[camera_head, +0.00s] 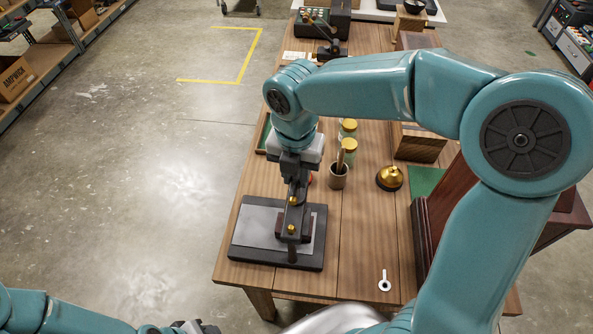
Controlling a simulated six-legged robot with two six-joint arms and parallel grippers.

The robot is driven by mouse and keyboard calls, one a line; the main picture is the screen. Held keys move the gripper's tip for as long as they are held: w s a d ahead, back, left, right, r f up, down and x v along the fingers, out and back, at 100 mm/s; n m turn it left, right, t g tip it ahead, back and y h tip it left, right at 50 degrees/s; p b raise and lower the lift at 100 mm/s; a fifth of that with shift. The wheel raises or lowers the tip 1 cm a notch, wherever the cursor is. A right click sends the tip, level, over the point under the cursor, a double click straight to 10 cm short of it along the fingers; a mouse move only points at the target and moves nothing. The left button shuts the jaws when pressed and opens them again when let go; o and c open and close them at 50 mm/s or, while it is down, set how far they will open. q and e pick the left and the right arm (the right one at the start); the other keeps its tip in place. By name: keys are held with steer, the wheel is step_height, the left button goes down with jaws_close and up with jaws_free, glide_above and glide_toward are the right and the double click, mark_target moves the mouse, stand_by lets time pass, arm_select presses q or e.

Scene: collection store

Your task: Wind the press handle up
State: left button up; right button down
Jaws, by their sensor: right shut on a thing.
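The press (319,238) stands on the near left part of the wooden table, with a dark base, a light grey plate and a dark upright part with small brass knobs. My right gripper (297,180) comes down from above at the far side of the press and is shut on the press handle, which it largely hides. I cannot make out the handle's exact angle. My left gripper (196,327) shows only in part at the bottom edge, low and away from the table; its jaws cannot be made out.
A brown cup (338,177), jars with yellow lids (348,129) and a brass bell (390,178) stand right of my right gripper.

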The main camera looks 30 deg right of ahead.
mark_target(295, 178)
steer(key=shift+s+f, duration=0.15)
steer(key=shift+f, duration=0.05)
steer(key=c, duration=0.9)
jaws_free()
steer(key=shift+a, duration=0.1)
steer(key=shift+c, duration=0.2)
steer(key=shift+r, duration=0.1)
steer(key=shift+r, duration=0.5)
step_height(295, 178, up, 15)
steer(key=shift+r, duration=0.15)
steer(key=shift+a, duration=0.15)
